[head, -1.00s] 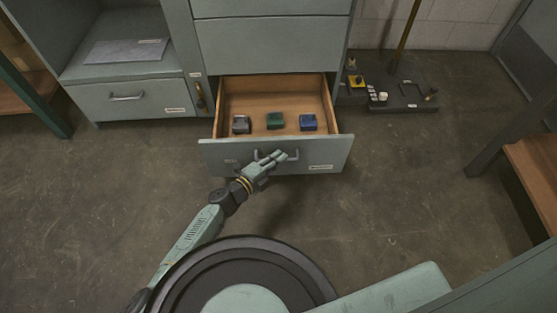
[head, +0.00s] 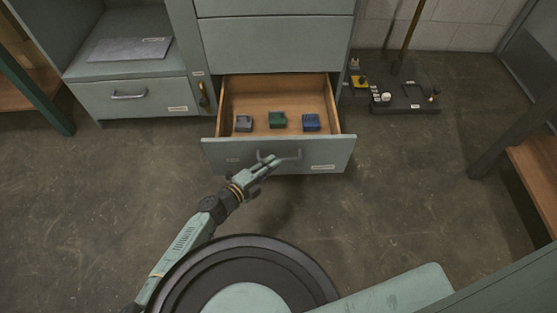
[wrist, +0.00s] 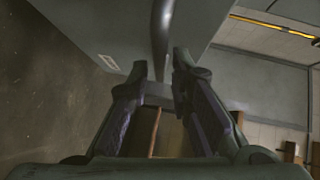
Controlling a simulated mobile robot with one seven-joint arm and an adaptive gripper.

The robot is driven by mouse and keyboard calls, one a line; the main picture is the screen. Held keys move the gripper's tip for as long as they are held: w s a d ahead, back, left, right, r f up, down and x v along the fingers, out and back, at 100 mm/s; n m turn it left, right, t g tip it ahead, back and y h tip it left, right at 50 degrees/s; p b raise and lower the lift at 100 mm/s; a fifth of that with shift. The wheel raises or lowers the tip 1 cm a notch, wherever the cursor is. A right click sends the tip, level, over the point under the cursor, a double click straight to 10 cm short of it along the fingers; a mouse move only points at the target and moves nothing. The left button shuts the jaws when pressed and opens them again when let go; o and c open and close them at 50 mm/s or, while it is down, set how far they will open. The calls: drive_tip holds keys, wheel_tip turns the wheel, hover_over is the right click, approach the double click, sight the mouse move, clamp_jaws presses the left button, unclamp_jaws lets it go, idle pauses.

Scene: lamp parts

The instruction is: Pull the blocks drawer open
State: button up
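The blocks drawer (head: 225,158) stands pulled out from the grey-green cabinet, its wooden inside showing. A grey block (head: 244,123), a green block (head: 278,120) and a blue block (head: 311,122) lie in a row inside it. Its bar handle (head: 292,155) is on the front panel. My gripper (head: 271,163) is just in front of the handle's left part. In the wrist view its two fingers (wrist: 160,70) are apart, with the handle bar (wrist: 160,30) just ahead of the gap between them. Nothing is gripped. Exact clearance to the handle is hard to tell.
A closed lower drawer (head: 130,97) is at the left, under a shelf with a flat grey panel (head: 128,50). A dark base with small parts (head: 405,97) stands on the floor right of the cabinet. A wooden bench (head: 538,170) is at far right. Floor around the drawer is clear.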

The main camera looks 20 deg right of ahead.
drive_tip(key=v, duration=0.7)
drive_tip(key=shift+s+a, duration=0.25)
drive_tip(key=shift+r, duration=0.15)
